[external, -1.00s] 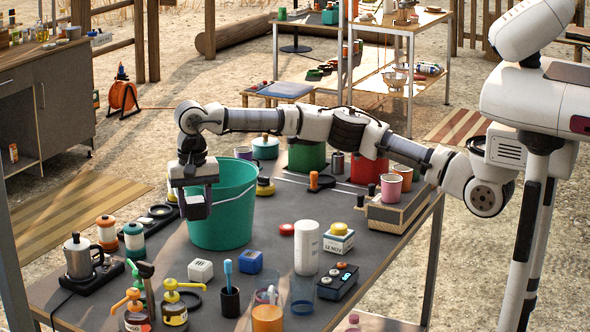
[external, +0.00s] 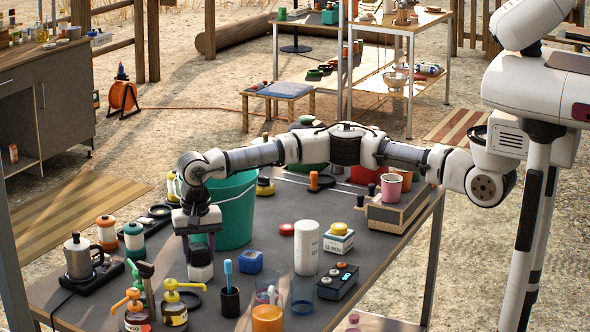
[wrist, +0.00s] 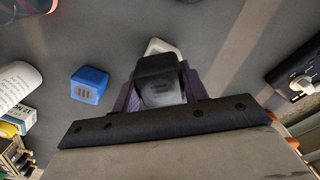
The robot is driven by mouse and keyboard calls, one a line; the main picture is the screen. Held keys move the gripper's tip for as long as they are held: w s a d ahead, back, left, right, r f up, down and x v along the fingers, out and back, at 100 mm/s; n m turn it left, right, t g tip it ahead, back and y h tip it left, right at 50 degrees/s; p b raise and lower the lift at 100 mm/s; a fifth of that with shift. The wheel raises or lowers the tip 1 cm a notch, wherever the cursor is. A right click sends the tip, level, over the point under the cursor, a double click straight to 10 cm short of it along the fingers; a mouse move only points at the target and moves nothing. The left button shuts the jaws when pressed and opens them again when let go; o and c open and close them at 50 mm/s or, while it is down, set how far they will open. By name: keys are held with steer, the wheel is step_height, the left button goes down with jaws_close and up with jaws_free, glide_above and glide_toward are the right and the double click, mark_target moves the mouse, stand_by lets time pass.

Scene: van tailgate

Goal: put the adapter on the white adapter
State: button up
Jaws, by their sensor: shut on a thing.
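My gripper (external: 200,245) points down at the table's left side, in front of the green bucket. It is shut on a black adapter (wrist: 161,80), a dark cube with slots on its face, seen between the fingers in the wrist view. The white adapter (external: 201,272) stands on the table directly below the held one. In the wrist view only a corner of the white adapter (wrist: 160,46) shows past the black one. I cannot tell whether the two touch. A blue adapter (external: 250,261) stands to the right, and it also shows in the wrist view (wrist: 88,84).
The green bucket (external: 238,215) stands close behind my gripper. Pump bottles (external: 174,304) and a dark cup with a blue brush (external: 230,301) stand in front. A white cylinder (external: 307,249) is to the right. Some bare table lies around the blue adapter.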

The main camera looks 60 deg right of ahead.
mark_target(198, 246)
steer(key=shift+f, duration=0.1)
steer(key=shift+f, duration=0.15)
steer(key=o, duration=1)
step_height(198, 246, up, 12)
steer(key=b, duration=0.3)
steer(key=shift+r, duration=0.25)
